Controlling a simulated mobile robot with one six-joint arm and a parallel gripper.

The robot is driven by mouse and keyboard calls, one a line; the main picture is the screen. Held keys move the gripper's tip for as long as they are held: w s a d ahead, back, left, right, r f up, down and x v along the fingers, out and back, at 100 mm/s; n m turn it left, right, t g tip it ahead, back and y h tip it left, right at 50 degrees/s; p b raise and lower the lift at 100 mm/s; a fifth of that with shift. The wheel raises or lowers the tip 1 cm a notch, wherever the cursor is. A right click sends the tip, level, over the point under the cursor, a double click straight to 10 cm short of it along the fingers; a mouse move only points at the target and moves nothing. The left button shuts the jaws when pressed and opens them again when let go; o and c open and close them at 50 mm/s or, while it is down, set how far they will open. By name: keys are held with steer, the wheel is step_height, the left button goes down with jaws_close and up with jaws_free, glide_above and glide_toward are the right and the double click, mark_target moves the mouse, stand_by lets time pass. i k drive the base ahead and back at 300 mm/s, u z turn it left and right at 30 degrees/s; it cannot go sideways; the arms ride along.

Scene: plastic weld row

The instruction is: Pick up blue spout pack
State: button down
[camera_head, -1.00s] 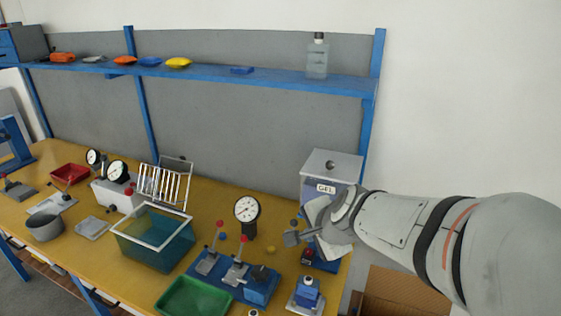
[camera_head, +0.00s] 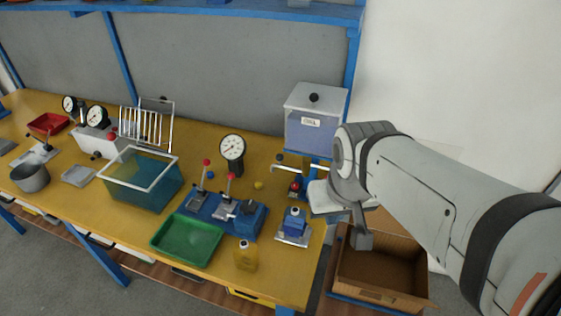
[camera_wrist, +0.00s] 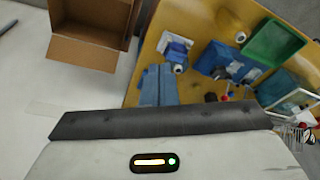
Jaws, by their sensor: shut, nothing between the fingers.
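The blue spout pack (camera_head: 294,226) stands upright on a light metal plate near the right end of the yellow bench, its white cap on top. It also shows in the wrist view (camera_wrist: 176,50), just beyond my fingers. My gripper (camera_head: 362,240) is shut and empty. In the head view it points down to the right of the pack, apart from it, over the area of the open cardboard box. In the wrist view the closed fingers (camera_wrist: 158,84) appear as two bluish bars side by side.
An open cardboard box (camera_head: 382,271) stands beyond the bench's right end. Left of the pack are a blue lever fixture (camera_head: 223,210), a green tray (camera_head: 187,240) and a yellow bottle (camera_head: 246,256). Behind are a dial gauge (camera_head: 232,147) and a grey-blue lidded container (camera_head: 314,122).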

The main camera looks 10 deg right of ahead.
mark_target(295, 219)
steer(key=z, duration=0.45)
steer(key=k, duration=1.2)
steer(key=u, duration=0.6)
steer(key=i, duration=1)
steer(key=u, duration=0.1)
